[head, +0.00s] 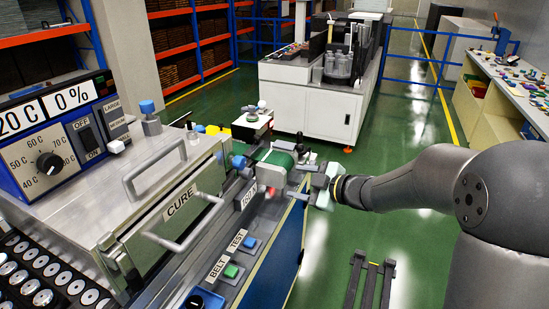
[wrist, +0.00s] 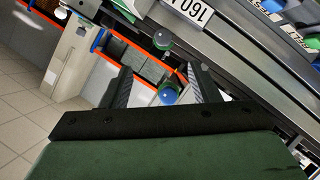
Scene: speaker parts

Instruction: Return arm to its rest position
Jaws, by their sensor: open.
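My gripper (head: 306,180) is at the end of my grey arm, which reaches in from the right in the head view. It is beside the right end of the machine's short green belt (head: 279,158), above the bench edge. In the wrist view, the two dark fingers of my gripper (wrist: 163,70) stand apart. No held part shows between them.
The CURE machine (head: 178,203) with protruding handles fills the left. Test and belt buttons (head: 232,271) sit on its front. A white cabinet (head: 309,100) stands behind, and a parts bench (head: 513,88) at far right. Green floor (head: 409,125) is clear between them.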

